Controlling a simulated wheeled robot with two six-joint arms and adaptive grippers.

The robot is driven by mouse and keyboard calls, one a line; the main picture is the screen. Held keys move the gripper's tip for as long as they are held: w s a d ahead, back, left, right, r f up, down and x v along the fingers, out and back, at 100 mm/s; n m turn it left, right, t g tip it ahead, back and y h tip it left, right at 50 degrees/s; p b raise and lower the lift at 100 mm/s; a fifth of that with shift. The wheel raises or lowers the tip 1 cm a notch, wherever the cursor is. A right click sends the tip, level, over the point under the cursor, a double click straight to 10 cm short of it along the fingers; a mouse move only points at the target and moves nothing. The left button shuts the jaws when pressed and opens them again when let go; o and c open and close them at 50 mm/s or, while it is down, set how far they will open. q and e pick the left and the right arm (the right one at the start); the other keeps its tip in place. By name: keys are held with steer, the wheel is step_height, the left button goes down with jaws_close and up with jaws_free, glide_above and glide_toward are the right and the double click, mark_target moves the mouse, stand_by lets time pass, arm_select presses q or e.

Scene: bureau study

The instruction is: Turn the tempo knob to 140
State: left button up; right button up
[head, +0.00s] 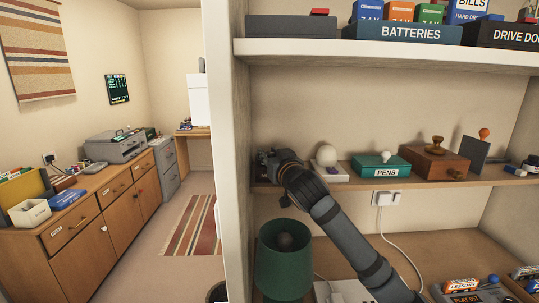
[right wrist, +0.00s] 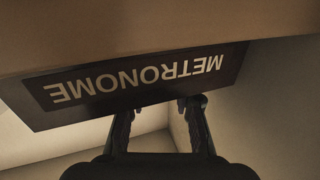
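The metronome shows in the right wrist view as a dark nameplate (right wrist: 140,80) reading METRONOME upside down, under a brown surface. I see no tempo knob or scale. In the right wrist view the fingertips of this gripper (right wrist: 157,106) are apart, close to the nameplate's edge. I see nothing between them; whether they touch the plate is unclear. My left gripper is not in view.
The middle shelf (head: 350,184) also holds a white domed object (head: 327,157), a green PENS box (head: 381,171) and a wooden box (head: 433,162). A green lamp (head: 284,262) stands below the gripper. The upright panel (head: 228,130) is close on the left.

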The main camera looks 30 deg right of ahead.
jaws_close()
steer(key=shift+a+r+m+h+p, duration=0.1)
steer(key=shift+r+m+h+p, duration=0.1)
steer(key=shift+m+h+p, duration=0.3)
steer(key=shift+g+h+p, duration=0.3)
steer(key=shift+h+p, duration=0.05)
steer(key=shift+h, duration=0.05)
steer(key=shift+f+m+g+h, duration=0.15)
steer(key=shift+m+g+h, duration=0.15)
steer(key=shift+m+h, duration=0.5)
steer(key=shift+o, duration=2.1)
jaws_free()
